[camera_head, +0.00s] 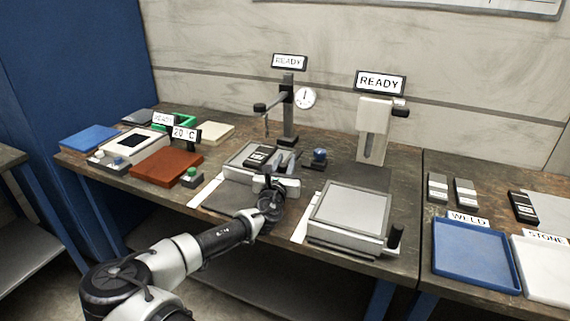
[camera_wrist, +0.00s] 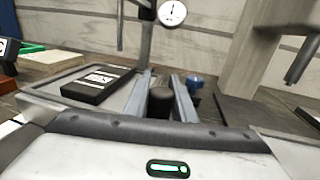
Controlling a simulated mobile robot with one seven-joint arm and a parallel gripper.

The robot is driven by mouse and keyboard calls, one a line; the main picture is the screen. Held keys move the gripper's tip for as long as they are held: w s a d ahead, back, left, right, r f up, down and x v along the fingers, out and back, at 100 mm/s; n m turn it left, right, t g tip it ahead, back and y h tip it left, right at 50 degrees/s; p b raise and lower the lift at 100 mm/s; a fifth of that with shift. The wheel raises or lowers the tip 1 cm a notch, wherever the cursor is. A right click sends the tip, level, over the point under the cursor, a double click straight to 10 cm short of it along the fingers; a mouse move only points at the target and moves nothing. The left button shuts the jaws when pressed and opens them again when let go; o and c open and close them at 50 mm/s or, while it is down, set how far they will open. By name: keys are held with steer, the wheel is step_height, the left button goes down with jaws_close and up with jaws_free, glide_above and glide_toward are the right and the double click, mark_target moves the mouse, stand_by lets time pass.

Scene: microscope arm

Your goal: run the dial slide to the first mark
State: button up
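The dial stand is a dark post (camera_head: 288,108) with a round white dial (camera_head: 305,98) and a READY sign (camera_head: 289,62). The dial also shows in the wrist view (camera_wrist: 172,13). At its foot is a flat grey slide stage (camera_head: 240,172) with a black labelled block (camera_head: 262,155) on it. My gripper (camera_head: 284,160) is low at the stage's right side. In the wrist view its fingers (camera_wrist: 161,82) stand on both sides of a dark rounded knob (camera_wrist: 160,103), which fills the gap between them. I cannot make out any marks.
A second stand (camera_head: 374,130) and grey stage (camera_head: 350,210) with a black handle (camera_head: 395,238) stand close on the right. A small blue knob (camera_head: 320,156) is just beyond my gripper. A brown block (camera_head: 167,166) lies left. Trays are on the right-hand table.

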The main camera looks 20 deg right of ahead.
steer(key=o, duration=0.3)
steer(key=shift+s+a, duration=0.1)
steer(key=p+v, duration=0.1)
steer(key=v, duration=1.6)
steer(key=shift+s, duration=0.15)
